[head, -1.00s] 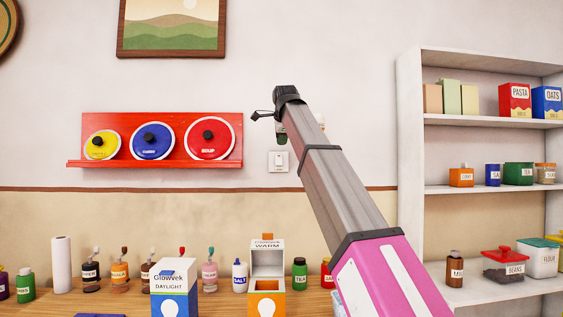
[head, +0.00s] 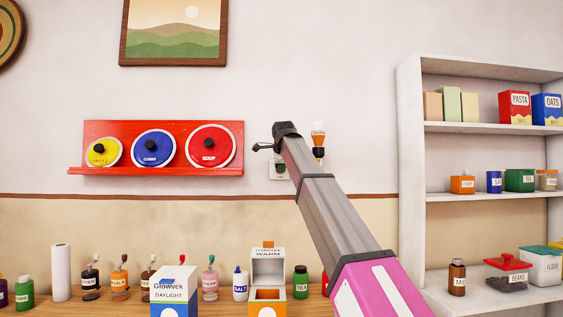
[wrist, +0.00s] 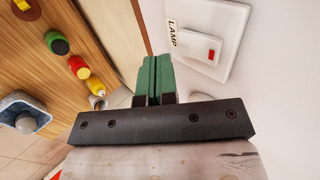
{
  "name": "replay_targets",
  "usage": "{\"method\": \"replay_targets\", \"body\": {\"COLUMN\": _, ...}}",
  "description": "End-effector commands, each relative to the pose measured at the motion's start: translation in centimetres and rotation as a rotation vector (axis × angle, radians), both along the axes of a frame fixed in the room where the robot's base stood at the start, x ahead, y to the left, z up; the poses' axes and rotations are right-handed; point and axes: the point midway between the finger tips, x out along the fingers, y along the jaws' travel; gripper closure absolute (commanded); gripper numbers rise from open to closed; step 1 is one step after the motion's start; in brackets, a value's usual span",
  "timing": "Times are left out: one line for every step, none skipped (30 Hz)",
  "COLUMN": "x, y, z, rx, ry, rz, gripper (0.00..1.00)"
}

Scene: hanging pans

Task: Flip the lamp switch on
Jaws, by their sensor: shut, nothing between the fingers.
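The lamp switch (wrist: 207,40) is a white wall plate labelled LAMP with a small red mark on its rocker. In the head view the switch plate (head: 273,174) is partly hidden behind my arm and fingers. My gripper (wrist: 153,80) has green fingers pressed together with nothing between them. In the wrist view the fingers are beside the plate, to its left, apart from the rocker in the picture. I cannot tell whether they touch the wall. A bulb with an orange base (head: 318,138) is mounted on the wall right of my arm.
A red rack (head: 100,170) with three lids hangs left of the switch. White shelves (head: 410,150) with food containers stand at the right. A wooden counter below holds bottles and bulb boxes (head: 268,268). The wall around the switch is mostly clear.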

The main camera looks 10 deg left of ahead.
Motion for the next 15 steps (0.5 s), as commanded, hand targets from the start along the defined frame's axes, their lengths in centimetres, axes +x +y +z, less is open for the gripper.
{"method": "replay_targets", "body": {"x": 0.9, "y": 0.3, "z": 0.1, "rx": 0.000, "ry": 0.001, "rz": 0.000, "gripper": 1.00}}
{"method": "replay_targets", "body": {"x": 1.3, "y": 0.3, "z": 0.0, "rx": 0.000, "ry": 0.001, "rz": 0.000, "gripper": 1.00}}
{"method": "replay_targets", "body": {"x": 1.6, "y": 0.4, "z": 0.0, "rx": 0.000, "ry": 0.001, "rz": 0.000, "gripper": 1.00}}
{"method": "replay_targets", "body": {"x": 1.8, "y": 0.5, "z": -0.1, "rx": 0.000, "ry": 0.001, "rz": 0.000, "gripper": 1.00}}
{"method": "replay_targets", "body": {"x": 2.0, "y": 0.5, "z": -0.1, "rx": 0.000, "ry": 0.001, "rz": 0.000, "gripper": 1.00}}
{"method": "replay_targets", "body": {"x": 2.3, "y": 0.6, "z": -0.1, "rx": 0.000, "ry": 0.000, "rz": 0.000, "gripper": 1.00}}
{"method": "replay_targets", "body": {"x": 2.4, "y": 0.6, "z": -0.2, "rx": 0.000, "ry": 0.000, "rz": 0.000, "gripper": 1.00}}
{"method": "replay_targets", "body": {"x": 2.5, "y": 0.6, "z": -0.2, "rx": 0.000, "ry": 0.000, "rz": 0.000, "gripper": 1.00}}
{"method": "replay_targets", "body": {"x": 2.6, "y": 0.6, "z": -0.2, "rx": 0.000, "ry": 0.000, "rz": 0.000, "gripper": 1.00}}
{"method": "replay_targets", "body": {"x": 2.6, "y": 0.7, "z": -0.2, "rx": 0.000, "ry": 0.000, "rz": 0.000, "gripper": 1.00}}
{"method": "replay_targets", "body": {"x": 2.6, "y": 0.7, "z": -0.3, "rx": 0.000, "ry": 0.000, "rz": 0.000, "gripper": 1.00}}
{"method": "replay_targets", "body": {"x": 2.6, "y": 0.6, "z": -0.3, "rx": 0.000, "ry": 0.000, "rz": 0.000, "gripper": 1.00}}
{"method": "replay_targets", "body": {"x": 2.6, "y": 0.6, "z": -0.3, "rx": 0.000, "ry": 0.000, "rz": 0.000, "gripper": 1.00}}
{"method": "replay_targets", "body": {"x": 2.6, "y": 0.6, "z": -0.3, "rx": 0.000, "ry": 0.000, "rz": 0.000, "gripper": 1.00}}
{"method": "replay_targets", "body": {"x": 2.6, "y": 0.6, "z": -0.3, "rx": 0.000, "ry": 0.000, "rz": 0.000, "gripper": 1.00}}
